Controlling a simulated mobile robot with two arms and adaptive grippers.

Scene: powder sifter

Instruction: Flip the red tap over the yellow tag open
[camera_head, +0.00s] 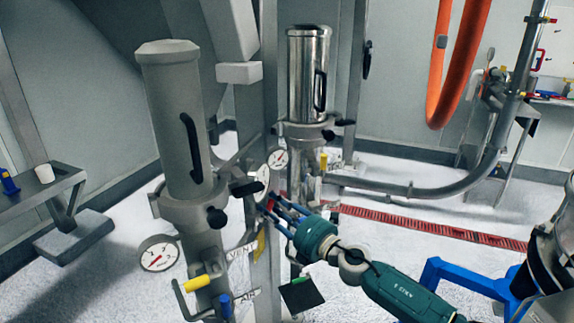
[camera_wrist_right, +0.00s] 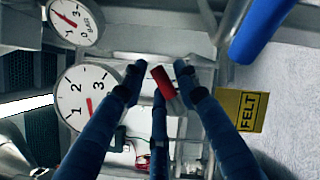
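The red tap (camera_wrist_right: 163,82) shows in the right wrist view between the spread fingers of my right gripper (camera_wrist_right: 158,76). Small gaps seem to separate it from the two outer fingertips; a third finger reaches up just below it. In the head view the right gripper (camera_head: 268,205) is at the pipework between the two metal cylinders, and only a speck of red shows there. My left gripper is not in view.
Pressure gauges (camera_wrist_right: 90,97) sit close to the left of the fingers. A blue handle (camera_wrist_right: 262,28) is at upper right. The grey cylinder (camera_head: 175,120) and shiny cylinder (camera_head: 308,80) stand beside the gripper. A yellow handle (camera_head: 196,283) is nearer.

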